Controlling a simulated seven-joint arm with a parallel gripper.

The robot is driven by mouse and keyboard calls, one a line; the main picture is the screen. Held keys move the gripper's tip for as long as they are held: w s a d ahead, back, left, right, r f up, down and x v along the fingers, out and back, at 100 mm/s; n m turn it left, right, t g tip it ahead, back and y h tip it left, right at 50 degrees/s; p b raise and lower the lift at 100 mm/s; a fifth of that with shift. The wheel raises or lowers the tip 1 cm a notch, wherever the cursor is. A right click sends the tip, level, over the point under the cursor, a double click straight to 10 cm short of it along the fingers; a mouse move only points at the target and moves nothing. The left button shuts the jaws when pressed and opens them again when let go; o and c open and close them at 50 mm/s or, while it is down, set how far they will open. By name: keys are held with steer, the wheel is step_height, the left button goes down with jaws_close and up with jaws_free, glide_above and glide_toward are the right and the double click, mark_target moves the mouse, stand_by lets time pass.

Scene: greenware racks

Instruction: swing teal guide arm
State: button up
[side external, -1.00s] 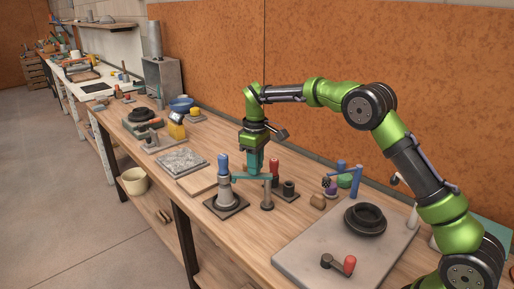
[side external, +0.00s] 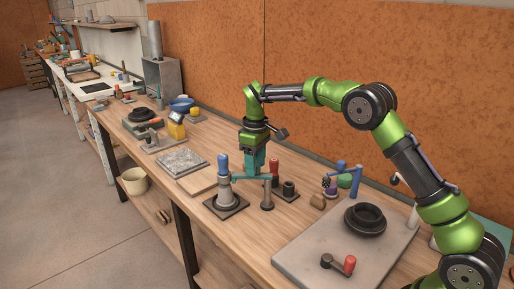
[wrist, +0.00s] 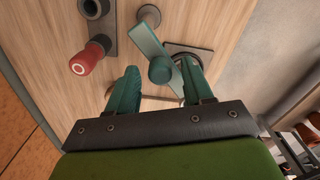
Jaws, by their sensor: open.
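The teal guide arm (side external: 262,178) is a flat bar reaching left from a short dark post (side external: 267,196) toward a blue-topped grey stand (side external: 224,190). In the wrist view the bar (wrist: 146,38) runs from the round pivot at the top down to the right, with a round teal knob (wrist: 160,70) standing on it. My gripper (side external: 253,172) points down over the bar. In the wrist view my gripper (wrist: 161,66) is open, its teal fingers on either side of the knob. I cannot tell whether either finger touches it.
A red-capped holder (side external: 274,168) stands close behind the bar, and its red knob (wrist: 87,60) shows left in the wrist view. A grey slab (side external: 300,255) with a dark ring (side external: 365,219) lies to the right. A blue bracket (side external: 358,182) stands farther back. Bare wood lies in front of the post.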

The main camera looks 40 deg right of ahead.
mark_target(258, 164)
step_height(258, 164, up, 12)
stand_by(0.4)
steer(key=shift+f, duration=0.1)
steer(key=f+m, duration=0.1)
steer(key=f, duration=0.1)
steer(key=shift+s+d+f+m, duration=0.15)
steer(key=shift+d+f+m, duration=0.15)
steer(key=shift+f+m, duration=0.1)
steer(key=s+a+r+m+t+y, duration=0.1)
steer(key=s+a+m+t, duration=0.1)
steer(key=s, duration=1.3)
steer(key=s+a+r+m+t+y, duration=0.1)
steer(key=s+a+m+t, duration=0.2)
steer(key=s, duration=1.2)
steer(key=shift+s+a+m+t, duration=0.25)
steer(key=shift+m+t, duration=0.35)
steer(key=shift+t, duration=0.5)
